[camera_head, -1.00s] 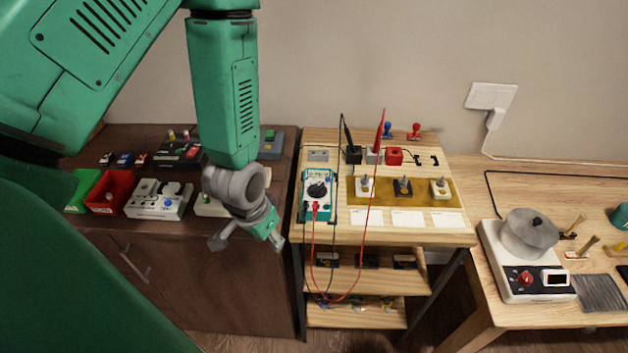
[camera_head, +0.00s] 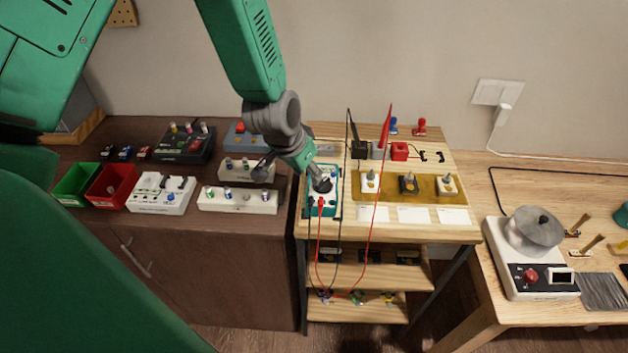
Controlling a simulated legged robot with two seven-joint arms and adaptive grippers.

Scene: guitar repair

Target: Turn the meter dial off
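The meter (camera_head: 333,207) is a teal and white multimeter lying on the wooden bench's left side. Its dark round dial (camera_head: 322,186) shows only partly under my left gripper. My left gripper (camera_head: 318,184) comes down from the upper left, with its fingertips at the dial. I cannot tell whether they touch or grip it, or how far apart the fingers are. The dial's pointer and much of the meter's upper face are hidden. Red and black leads plug into the meter's lower end. My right gripper is not in view.
A red probe (camera_head: 386,125) and black probe (camera_head: 353,128) stand upright behind the meter with hanging leads. A brass-coloured plate (camera_head: 427,199) with several switches is to the right. Pedal boxes, including a white one (camera_head: 237,200), sit on the dark cabinet at left.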

